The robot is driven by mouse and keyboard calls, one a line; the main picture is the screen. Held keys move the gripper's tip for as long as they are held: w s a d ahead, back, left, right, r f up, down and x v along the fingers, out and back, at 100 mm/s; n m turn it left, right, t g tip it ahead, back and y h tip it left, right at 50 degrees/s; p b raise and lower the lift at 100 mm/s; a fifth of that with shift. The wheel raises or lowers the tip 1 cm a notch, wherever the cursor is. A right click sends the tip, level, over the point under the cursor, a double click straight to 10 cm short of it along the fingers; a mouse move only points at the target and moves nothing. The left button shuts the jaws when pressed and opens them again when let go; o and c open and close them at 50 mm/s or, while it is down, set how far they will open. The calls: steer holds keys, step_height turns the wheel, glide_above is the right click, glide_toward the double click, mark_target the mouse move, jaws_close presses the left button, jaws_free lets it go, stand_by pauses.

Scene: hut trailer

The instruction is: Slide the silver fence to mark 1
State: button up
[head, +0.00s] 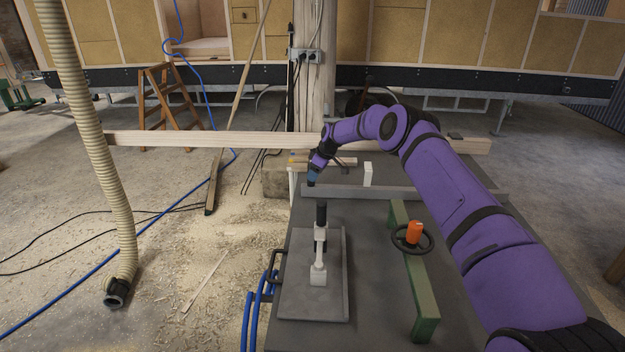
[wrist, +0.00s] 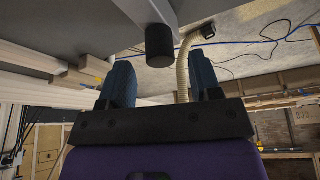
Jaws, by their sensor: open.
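A long silver-grey bar, apparently the silver fence (head: 400,191), lies across the far part of the dark grey machine table (head: 375,240). I cannot make out mark 1. A black upright knob (head: 321,213) stands just below my gripper on the picture, by a pale metal fitting (head: 318,275) over a grey plate (head: 335,300). My gripper (head: 311,182) is open and empty, near the left end of the bar. In the wrist view its two blue fingers (wrist: 160,85) are apart, and a black cylinder (wrist: 159,46) shows beyond the gap, not gripped.
A green bar (head: 424,290) with a black handwheel (head: 400,239) and orange knob (head: 414,232) lies right of the plate. A small white block (head: 367,174) stands behind the grey bar. A long wooden beam (head: 220,139) crosses behind. A ribbed hose (head: 92,130) hangs left.

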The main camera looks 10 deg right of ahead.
steer(key=v, duration=0.6)
steer(key=shift+r, duration=0.35)
steer(key=shift+d, duration=0.1)
